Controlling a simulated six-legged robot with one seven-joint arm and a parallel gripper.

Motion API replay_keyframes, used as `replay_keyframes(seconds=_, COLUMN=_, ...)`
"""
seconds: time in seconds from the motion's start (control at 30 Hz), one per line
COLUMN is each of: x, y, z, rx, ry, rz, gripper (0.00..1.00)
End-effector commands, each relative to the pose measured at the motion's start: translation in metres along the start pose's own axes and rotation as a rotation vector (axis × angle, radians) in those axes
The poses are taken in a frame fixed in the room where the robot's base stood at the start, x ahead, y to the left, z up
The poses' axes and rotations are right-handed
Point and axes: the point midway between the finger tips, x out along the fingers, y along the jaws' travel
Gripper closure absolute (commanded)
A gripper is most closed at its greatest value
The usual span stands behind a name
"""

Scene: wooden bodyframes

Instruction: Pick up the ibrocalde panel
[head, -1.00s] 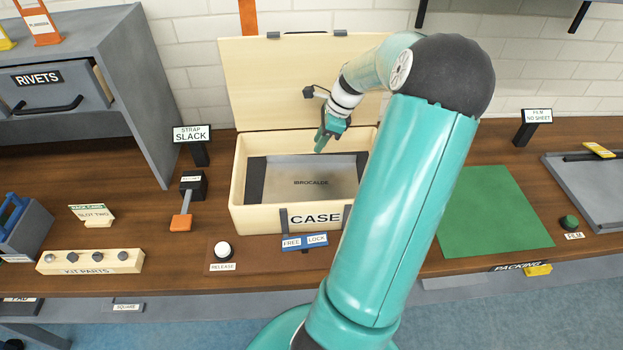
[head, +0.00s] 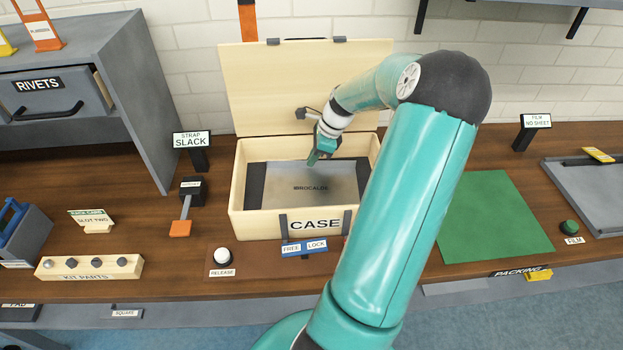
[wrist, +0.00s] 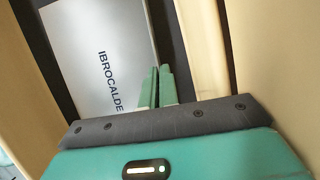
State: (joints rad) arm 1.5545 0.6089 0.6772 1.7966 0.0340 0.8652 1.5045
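The ibrocalde panel (head: 305,188) is a flat grey plate marked IBROCALDE, lying in the open wooden case (head: 255,224). Dark blocks flank it left and right inside the case. My gripper (head: 313,160) points down into the case over the far part of the panel. In the wrist view the panel (wrist: 98,45) lies to the left of and beyond the fingertips. My gripper's two teal fingers (wrist: 159,72) are close together near the panel's edge, with nothing seen between them. I cannot tell whether they touch the panel.
The case's raised lid (head: 265,85) stands behind it and its walls surround my gripper. A FREE LOCK slider (head: 304,247) and a RELEASE button (head: 222,256) are in front. A green mat (head: 490,215) lies clear on the right.

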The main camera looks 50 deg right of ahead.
Motion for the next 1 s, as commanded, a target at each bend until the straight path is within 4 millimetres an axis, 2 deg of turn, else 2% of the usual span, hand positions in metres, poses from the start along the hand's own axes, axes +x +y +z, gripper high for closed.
replay_keyframes(seconds=0.37, x=-0.010, y=0.004, z=0.004, rx=0.000, ry=0.002, rz=-0.002, gripper=1.00)
replay_keyframes(seconds=1.0, x=-0.110, y=0.004, z=0.046, rx=-0.003, ry=0.002, rz=-0.003, gripper=1.00)
